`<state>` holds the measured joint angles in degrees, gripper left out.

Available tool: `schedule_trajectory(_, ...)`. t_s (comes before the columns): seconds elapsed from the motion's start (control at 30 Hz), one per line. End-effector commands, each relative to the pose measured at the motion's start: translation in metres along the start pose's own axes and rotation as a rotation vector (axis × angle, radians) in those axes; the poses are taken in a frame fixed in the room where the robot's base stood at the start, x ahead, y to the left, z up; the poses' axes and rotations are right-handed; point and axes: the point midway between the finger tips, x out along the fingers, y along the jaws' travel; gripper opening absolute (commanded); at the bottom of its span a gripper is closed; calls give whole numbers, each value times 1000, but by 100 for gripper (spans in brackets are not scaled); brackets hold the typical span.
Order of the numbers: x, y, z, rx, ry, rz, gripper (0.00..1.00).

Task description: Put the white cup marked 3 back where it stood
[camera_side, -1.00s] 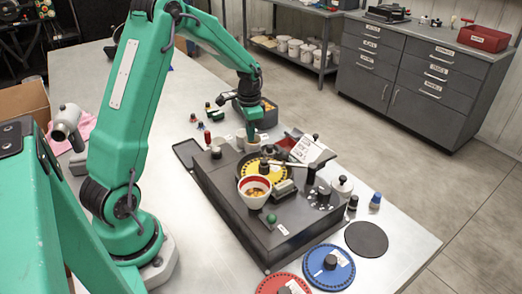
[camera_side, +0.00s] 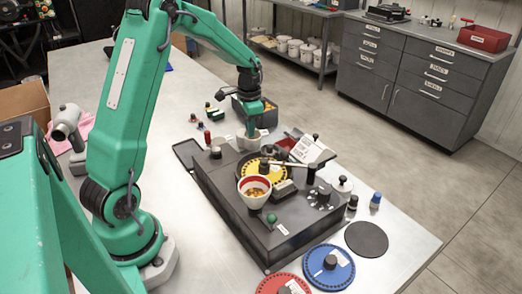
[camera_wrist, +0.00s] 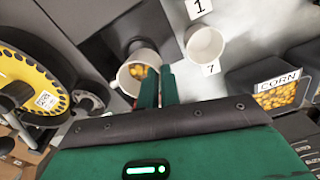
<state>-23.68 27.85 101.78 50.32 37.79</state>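A white cup (camera_wrist: 137,78) with yellow seeds in it stands at the edge of a dark plate in the wrist view. In the side view a white cup (camera_side: 243,144) shows under my gripper (camera_side: 251,134), beside the seed meter. In the wrist view my gripper (camera_wrist: 159,80) has its two green fingers close together at the right side of this cup's rim. I cannot tell whether they are closed on its wall. No number 3 is readable on it. A second, empty-looking white cup (camera_wrist: 205,45) stands to the right, by a label reading 7.
The seed meter (camera_side: 235,205) has a yellow seed disc and a hopper cup (camera_side: 254,190) on top. A dark corn bin (camera_wrist: 272,95) stands right of the cups. Red disc (camera_side: 284,284), blue disc (camera_side: 340,268) and a black round pad (camera_side: 366,239) lie in front.

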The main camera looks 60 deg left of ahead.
Motion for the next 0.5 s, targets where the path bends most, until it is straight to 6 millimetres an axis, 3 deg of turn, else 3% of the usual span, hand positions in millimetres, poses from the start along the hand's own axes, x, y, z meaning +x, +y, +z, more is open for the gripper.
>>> schedule_trajectory(0.5, -18, 0, 0, 0, 0, 0, 0)
